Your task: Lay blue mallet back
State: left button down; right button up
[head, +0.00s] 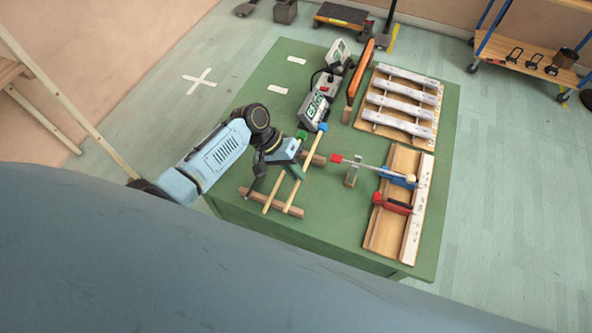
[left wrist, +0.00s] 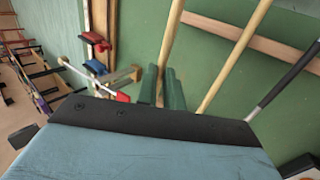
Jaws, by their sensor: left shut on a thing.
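My left gripper (head: 298,172) is shut on the wooden handle of the blue mallet (head: 323,127), whose blue head points to the back. In the left wrist view the green fingers (left wrist: 162,88) close around the handle (left wrist: 171,42); the mallet's head is hidden there. The green mallet (head: 302,135) lies beside it, to the left in the head view, with its handle roughly parallel. Both handles pass over the front wooden rail (head: 276,203); the back rail (head: 314,159) is partly hidden. I cannot tell whether the blue mallet touches the rails. My right gripper is not in view.
On the green table (head: 330,225), a red-tipped rod (head: 358,164) lies right of the gripper, near a blue clamp (head: 398,178) and a red clamp (head: 393,204) on a wooden board. Metal bars (head: 402,92) and an orange-edged object (head: 361,70) stand behind. The table's front is clear.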

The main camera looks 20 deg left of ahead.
pick_arm(q)
notch_tip(320, 180, down, 5)
jog(key=b, duration=0.3)
jog(key=shift+f, duration=0.1)
jog(key=shift+f+b, duration=0.35)
jog(key=shift+b, duration=0.1)
jog(key=shift+f, duration=0.15)
jog(key=shift+f, duration=0.3)
jog(key=c, duration=1.5)
grip_release()
jog(key=shift+o, duration=0.2)
jog(key=p+v, duration=0.1)
jog(key=v, duration=1.2)
jog(key=shift+r, duration=0.2)
